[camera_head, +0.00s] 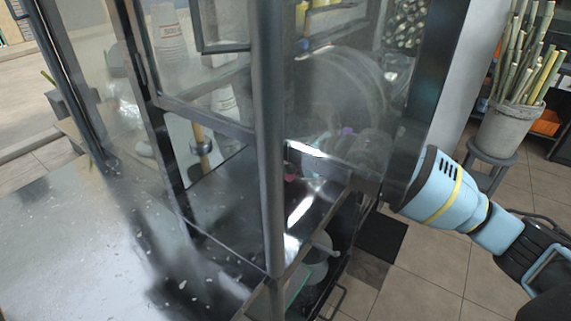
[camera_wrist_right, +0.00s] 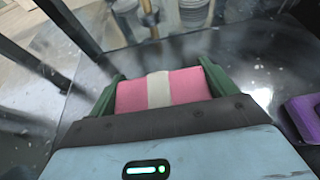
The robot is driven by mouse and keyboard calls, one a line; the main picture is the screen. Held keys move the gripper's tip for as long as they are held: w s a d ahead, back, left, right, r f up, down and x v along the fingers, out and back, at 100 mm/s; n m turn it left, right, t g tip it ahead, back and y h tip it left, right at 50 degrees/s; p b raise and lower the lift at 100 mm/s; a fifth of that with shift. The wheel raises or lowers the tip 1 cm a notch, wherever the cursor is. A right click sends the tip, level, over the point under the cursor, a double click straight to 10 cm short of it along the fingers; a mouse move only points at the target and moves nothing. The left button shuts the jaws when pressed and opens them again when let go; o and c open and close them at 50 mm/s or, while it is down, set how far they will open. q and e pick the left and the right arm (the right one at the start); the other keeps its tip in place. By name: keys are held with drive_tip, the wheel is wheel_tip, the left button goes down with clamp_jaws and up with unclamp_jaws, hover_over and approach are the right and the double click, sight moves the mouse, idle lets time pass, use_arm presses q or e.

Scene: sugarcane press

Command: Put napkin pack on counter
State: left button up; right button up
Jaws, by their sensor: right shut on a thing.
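The napkin pack (camera_wrist_right: 190,86), pink with a pale band round its middle, is between the green fingers of my right gripper (camera_wrist_right: 160,76) in the right wrist view. The gripper is shut on it. In the head view my right arm comes in from the right and its wrist goes behind the cabinet's dark post, so the gripper is mostly hidden there. A grey metal counter (camera_head: 85,245) with pale specks fills the lower left of the head view. A shiny metal surface (camera_wrist_right: 262,92) lies beyond the pack in the wrist view. My left gripper is not in view.
A glass cabinet with a metal post (camera_head: 270,150) stands in the middle of the head view. Stacked cups (camera_head: 170,40) are behind its glass. A purple object (camera_wrist_right: 303,115) lies right of my right gripper. A pot of canes (camera_head: 512,120) stands at the right.

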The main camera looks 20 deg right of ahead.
drive_tip(key=shift+w+f, duration=0.2)
drive_tip(key=shift+w, duration=0.25)
drive_tip(key=shift+f, duration=1.55)
drive_tip(key=shift+f, duration=0.1)
drive_tip(key=shift+f, duration=0.1)
drive_tip(key=o, duration=0.9)
drive_tip(key=shift+r, duration=0.2)
drive_tip(key=v, duration=1)
drive_tip(key=shift+s+d, duration=0.25)
drive_tip(key=shift+s, duration=0.05)
drive_tip(key=shift+s+d+r, duration=0.3)
drive_tip(key=shift+s+r, duration=0.1)
drive_tip(key=shift+s, duration=0.1)
